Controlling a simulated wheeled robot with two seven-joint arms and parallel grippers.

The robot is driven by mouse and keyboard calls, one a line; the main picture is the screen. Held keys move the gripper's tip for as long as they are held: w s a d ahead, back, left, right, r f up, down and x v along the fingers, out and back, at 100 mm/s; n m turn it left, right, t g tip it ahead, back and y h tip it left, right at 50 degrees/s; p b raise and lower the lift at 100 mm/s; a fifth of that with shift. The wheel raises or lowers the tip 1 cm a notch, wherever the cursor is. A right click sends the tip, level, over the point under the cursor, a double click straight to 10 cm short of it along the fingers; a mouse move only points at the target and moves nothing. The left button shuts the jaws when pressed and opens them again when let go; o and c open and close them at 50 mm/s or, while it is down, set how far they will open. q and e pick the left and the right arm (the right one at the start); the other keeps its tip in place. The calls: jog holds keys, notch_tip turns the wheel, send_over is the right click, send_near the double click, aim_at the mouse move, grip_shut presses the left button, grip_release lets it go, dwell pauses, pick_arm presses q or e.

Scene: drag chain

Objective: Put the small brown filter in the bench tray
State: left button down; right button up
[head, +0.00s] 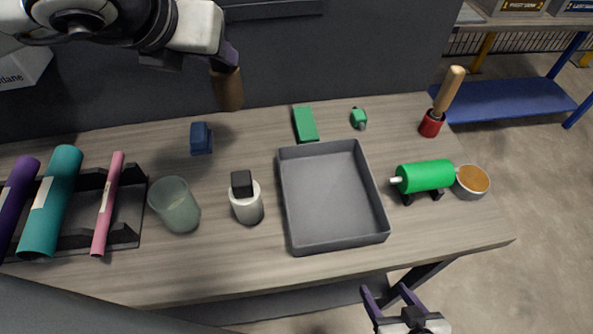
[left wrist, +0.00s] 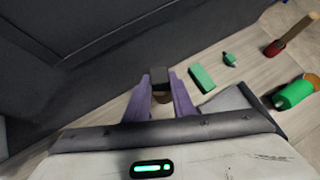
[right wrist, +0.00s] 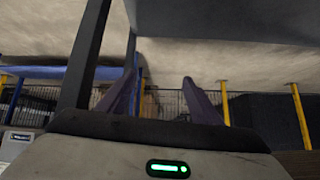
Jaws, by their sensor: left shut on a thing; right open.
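The small brown filter (head: 227,90) is a brown cylinder held by my left gripper (head: 227,62) above the back edge of the bench, left of the tray. In the left wrist view, the filter (left wrist: 160,97) sits between the purple fingers of my left gripper (left wrist: 161,92), with a dark end showing. The grey bench tray (head: 291,215) lies empty at the middle of the bench. My right gripper (head: 391,292) is open and empty in front of the bench's front edge. The right wrist view shows its fingers (right wrist: 157,84) spread apart.
Left of the tray stand a white bottle with a black cap (head: 246,205), a translucent cup (head: 176,207) and a blue block (head: 201,140). Behind it lie a green box (head: 305,124) and a small green item (head: 358,118). Right are a green cylinder (head: 424,176) and an orange-filled cup (head: 471,181).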

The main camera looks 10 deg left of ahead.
pick_arm(q)
jog(key=s+d+m+g+h+p, duration=0.1)
jog(key=s+d+m+g+h, duration=0.25)
jog(key=d+m, duration=0.45)
jog(key=s+d+m+g+h+p, duration=0.1)
jog(key=s+d+m+g+h, duration=0.3)
jog(key=d, duration=0.5)
notch_tip(320, 180, down, 10)
jog(key=s+m+t, duration=0.1)
jog(key=shift+d+r, duration=0.15)
jog(key=shift+d, duration=0.05)
jog(key=shift+t+h+b, duration=0.25)
jog(key=shift+b, duration=0.05)
jog(key=shift+f, duration=0.25)
jog(key=c, duration=1.5)
grip_release()
jog(key=shift+r, duration=0.1)
